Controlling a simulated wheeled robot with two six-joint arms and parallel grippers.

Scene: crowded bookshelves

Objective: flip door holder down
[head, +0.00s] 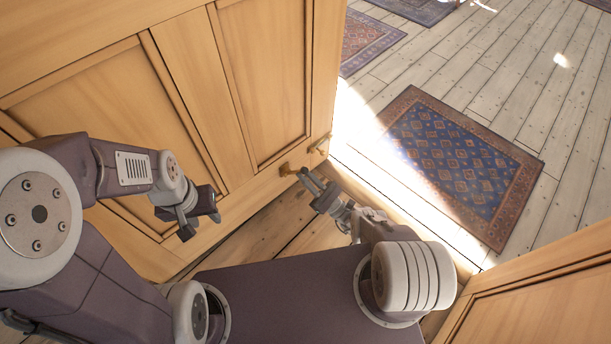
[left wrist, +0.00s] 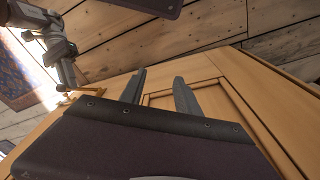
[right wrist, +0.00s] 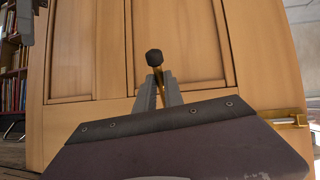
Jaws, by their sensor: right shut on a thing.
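The door holder (right wrist: 154,58) is a brass stem with a dark rubber tip, mounted low on the wooden door (right wrist: 180,40). In the right wrist view the stem points up with its tip above my fingers. My right gripper (right wrist: 159,84) is shut on the stem. In the head view my right gripper (head: 298,174) meets the brass holder (head: 287,169) near the door's lower edge. My left gripper (left wrist: 159,82) is open and empty, beside the door panel in the left wrist view; in the head view it hangs (head: 198,222) in front of the door's lower part.
A brass fitting (head: 321,145) sits at the door's edge, right of the holder; it also shows in the right wrist view (right wrist: 290,121). A blue patterned rug (head: 460,165) lies beyond the doorway. Another wooden panel (head: 545,295) stands at the lower right. Bookshelves (right wrist: 14,85) show at left.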

